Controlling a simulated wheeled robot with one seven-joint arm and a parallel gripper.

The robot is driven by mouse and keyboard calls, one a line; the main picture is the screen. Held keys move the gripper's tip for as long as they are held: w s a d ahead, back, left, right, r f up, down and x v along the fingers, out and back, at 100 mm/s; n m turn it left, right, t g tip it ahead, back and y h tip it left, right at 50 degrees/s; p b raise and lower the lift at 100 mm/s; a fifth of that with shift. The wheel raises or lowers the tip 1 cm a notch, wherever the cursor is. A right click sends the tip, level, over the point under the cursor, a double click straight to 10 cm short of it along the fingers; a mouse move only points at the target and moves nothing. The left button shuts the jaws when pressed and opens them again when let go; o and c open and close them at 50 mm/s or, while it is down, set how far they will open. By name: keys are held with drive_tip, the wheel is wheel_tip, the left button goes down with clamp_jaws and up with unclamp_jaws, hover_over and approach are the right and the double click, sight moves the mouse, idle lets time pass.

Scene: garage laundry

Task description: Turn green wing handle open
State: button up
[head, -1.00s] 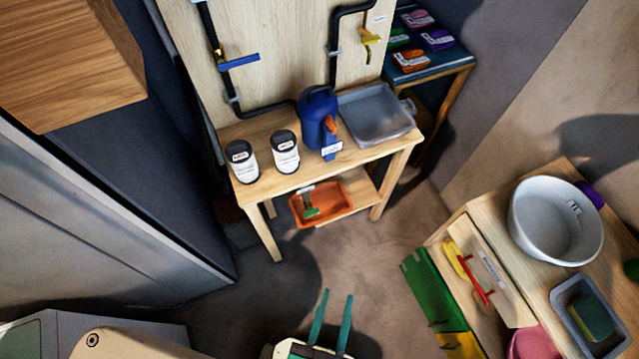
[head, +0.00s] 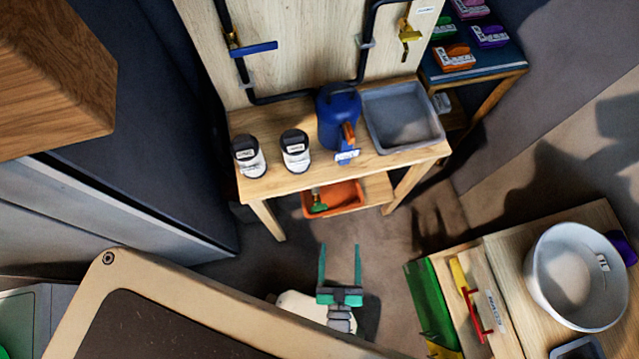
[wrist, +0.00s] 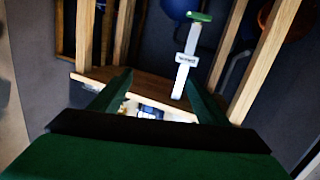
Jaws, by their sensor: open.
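The green wing handle (head: 318,206) shows low under the wooden bench, against an orange tray (head: 345,197). I cannot tell whether it lies in the tray or stands in front of it. In the wrist view a green piece (wrist: 200,16), likely this handle, tops a white labelled part (wrist: 187,62) near the upper middle. My gripper (head: 340,250) is open and empty, its two green fingers apart and pointing toward the bench. It is in front of the tray and apart from the handle. The fingers also show in the wrist view (wrist: 157,78).
On the bench (head: 290,186) stand two white canisters, a blue jug (head: 338,118) and a grey basin (head: 402,115). A blue lever (head: 253,49) and a yellow handle (head: 407,35) are on the pipes above. A cabinet with a white tub (head: 578,277) stands right. Floor before the bench is clear.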

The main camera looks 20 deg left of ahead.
drive_tip(key=w+a+f+n+y, duration=0.2)
drive_tip(key=w+a+f+y, duration=0.15)
drive_tip(key=f, duration=0.55)
drive_tip(key=g+y, duration=0.1)
drive_tip(key=y, duration=0.1)
approach(319, 208)
drive_tip(key=shift+h, duration=0.25)
drive_tip(key=x, duration=1)
drive_tip(key=shift+a, duration=0.1)
drive_tip(key=c, duration=1)
